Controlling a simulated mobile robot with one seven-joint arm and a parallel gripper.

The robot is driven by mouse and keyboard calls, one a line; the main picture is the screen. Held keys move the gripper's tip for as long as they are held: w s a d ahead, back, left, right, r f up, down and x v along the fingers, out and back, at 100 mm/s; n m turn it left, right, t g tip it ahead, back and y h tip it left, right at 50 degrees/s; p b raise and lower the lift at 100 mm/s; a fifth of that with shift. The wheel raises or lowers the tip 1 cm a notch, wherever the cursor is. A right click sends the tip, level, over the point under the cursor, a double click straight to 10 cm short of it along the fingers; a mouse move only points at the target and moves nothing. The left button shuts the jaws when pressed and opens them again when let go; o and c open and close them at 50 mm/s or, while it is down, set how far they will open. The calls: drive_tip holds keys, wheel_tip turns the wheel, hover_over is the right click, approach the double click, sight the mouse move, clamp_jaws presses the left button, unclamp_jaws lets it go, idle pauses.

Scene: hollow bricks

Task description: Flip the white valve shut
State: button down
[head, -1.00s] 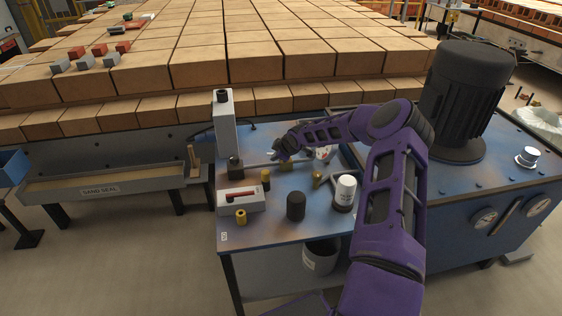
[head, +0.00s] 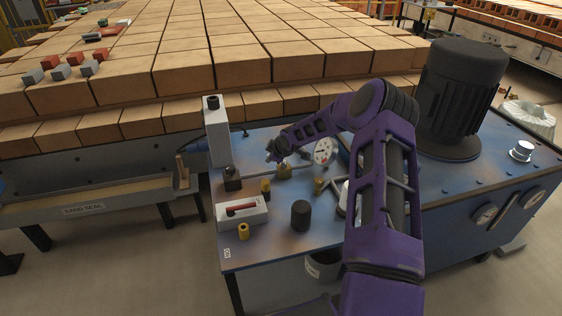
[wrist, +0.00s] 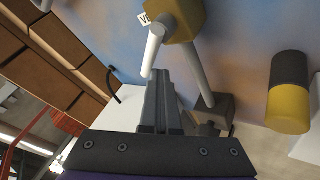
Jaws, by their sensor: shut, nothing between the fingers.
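The white valve has a brass body (wrist: 178,18) and a white lever (wrist: 153,50) at the top of the wrist view. In the head view its brass body (head: 284,171) sits on the pipe on the blue bench, and the lever is too small to make out. My gripper (wrist: 157,74) is shut and empty, with its fingertips right at the free end of the lever. I cannot tell if they touch. In the head view my gripper (head: 272,152) is just left of and above the brass body.
A white box with a red lever (head: 242,211), a black cylinder (head: 300,215) and yellow-and-black pieces (head: 266,188) stand on the bench. A pressure gauge (head: 325,151) is right of the valve. A tall grey-white box (head: 217,135) stands left, a black motor (head: 462,95) right.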

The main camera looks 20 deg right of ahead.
drive_tip(key=shift+w+d, duration=0.3)
drive_tip(key=shift+w, duration=0.35)
idle(0.3)
idle(0.9)
drive_tip(key=shift+a+f, duration=0.2)
drive_tip(key=shift+a, duration=0.15)
drive_tip(key=a, duration=0.1)
drive_tip(key=s+a+b, duration=0.1)
drive_tip(key=a, duration=0.1)
drive_tip(key=shift+s+f+b, duration=0.25)
drive_tip(key=shift+s+b, duration=0.05)
drive_tip(key=shift+b, duration=0.1)
drive_tip(key=s+a+r+p, duration=0.1)
drive_tip(key=s+a+r, duration=0.2)
drive_tip(key=s+r, duration=0.2)
wheel_tip(320, 180, up, 3)
drive_tip(key=shift+s+f+p, duration=0.1)
drive_tip(key=shift+s+p, duration=0.2)
drive_tip(key=shift+s, duration=0.05)
